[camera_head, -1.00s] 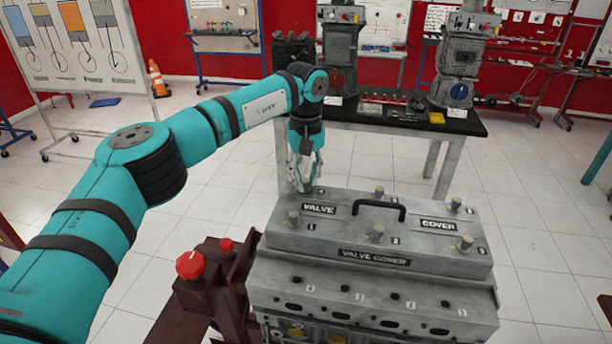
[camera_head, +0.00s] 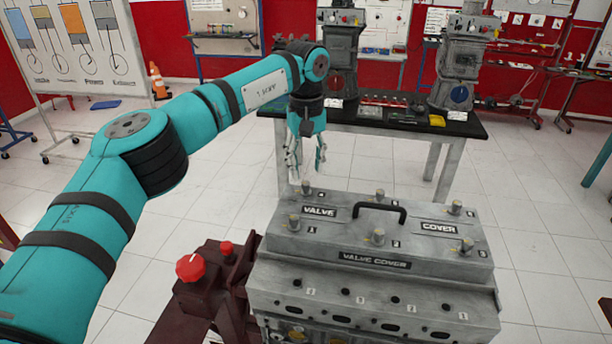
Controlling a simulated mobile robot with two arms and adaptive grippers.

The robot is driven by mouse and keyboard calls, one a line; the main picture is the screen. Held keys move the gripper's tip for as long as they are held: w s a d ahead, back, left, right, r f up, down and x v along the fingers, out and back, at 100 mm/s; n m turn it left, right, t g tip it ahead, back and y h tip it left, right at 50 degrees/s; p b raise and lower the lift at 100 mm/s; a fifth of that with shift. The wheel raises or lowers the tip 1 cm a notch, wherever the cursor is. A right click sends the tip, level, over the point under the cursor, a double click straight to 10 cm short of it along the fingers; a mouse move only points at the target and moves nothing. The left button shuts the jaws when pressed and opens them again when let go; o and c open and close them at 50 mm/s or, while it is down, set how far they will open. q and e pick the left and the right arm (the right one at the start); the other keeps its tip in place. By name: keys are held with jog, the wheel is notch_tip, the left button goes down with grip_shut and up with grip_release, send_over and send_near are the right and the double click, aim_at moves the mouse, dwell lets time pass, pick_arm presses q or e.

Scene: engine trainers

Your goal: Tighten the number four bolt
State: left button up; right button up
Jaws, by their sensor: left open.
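A grey valve cover (camera_head: 340,228) with a black handle sits on the engine block. The small numbers beside the back bolts are too unclear to read surely. My left gripper (camera_head: 307,168) points down, open and empty, just above the back-left bolt and apart from it. My right gripper is out of view.
The engine block (camera_head: 370,293) has a row of holes along its front. A dark red stand with a red knob (camera_head: 190,267) is at its left. Behind is a black-topped table (camera_head: 465,126) with engine parts. Open tiled floor lies between.

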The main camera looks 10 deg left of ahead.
aim_at(306, 183)
pick_arm(q)
notch_tip(306, 183, up, 8)
jog(key=shift+f, duration=0.15)
dwell(0.4)
